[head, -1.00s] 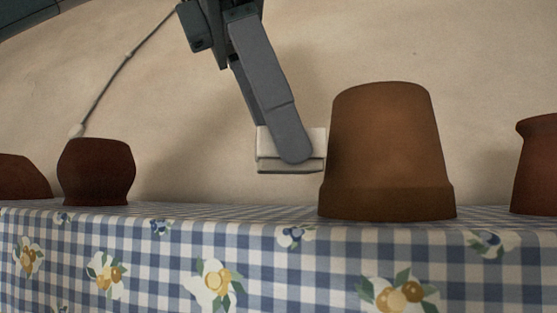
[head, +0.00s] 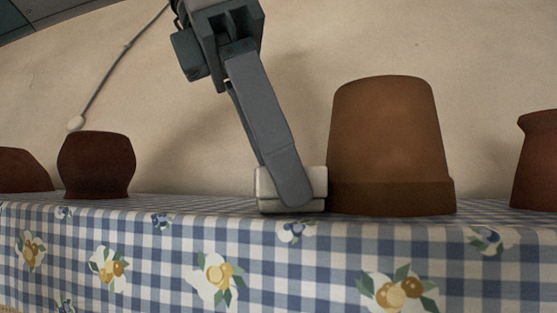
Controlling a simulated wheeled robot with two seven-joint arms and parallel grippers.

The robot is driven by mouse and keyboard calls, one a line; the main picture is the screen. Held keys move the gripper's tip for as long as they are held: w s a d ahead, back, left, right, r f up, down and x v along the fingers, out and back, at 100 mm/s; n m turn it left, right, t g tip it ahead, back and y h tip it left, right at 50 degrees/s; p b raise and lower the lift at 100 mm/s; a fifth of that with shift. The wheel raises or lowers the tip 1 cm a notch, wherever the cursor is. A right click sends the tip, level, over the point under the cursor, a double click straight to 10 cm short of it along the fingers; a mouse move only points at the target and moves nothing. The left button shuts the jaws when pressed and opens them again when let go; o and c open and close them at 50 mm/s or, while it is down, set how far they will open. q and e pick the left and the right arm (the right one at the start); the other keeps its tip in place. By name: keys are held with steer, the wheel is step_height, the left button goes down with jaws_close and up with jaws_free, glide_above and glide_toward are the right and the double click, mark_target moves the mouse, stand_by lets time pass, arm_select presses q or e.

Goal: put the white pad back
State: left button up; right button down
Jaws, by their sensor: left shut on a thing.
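The white pad (head: 267,189) is a small block, low at the shelf surface, just left of a large upturned brown pot. My left gripper (head: 293,193) comes down from above and is shut on the pad. Its near finger covers the middle of the pad, and the far finger is hidden. The pad's underside appears at the cloth; I cannot tell whether it bears on it. The pad's right end is very near the pot, and I cannot tell if they touch. My right gripper is not in view.
The large brown pot (head: 390,145) stands close on the right. A small dark red pot (head: 97,165) and another (head: 22,170) stand at left, and a reddish pot (head: 538,160) at far right. A checked floral cloth (head: 180,250) covers the surface. A cord (head: 115,65) hangs on the wall.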

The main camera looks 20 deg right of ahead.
arm_select(q)
steer(key=shift+d, duration=0.1)
steer(key=shift+f, duration=0.15)
steer(key=o, duration=1)
steer(key=shift+v, duration=6.15)
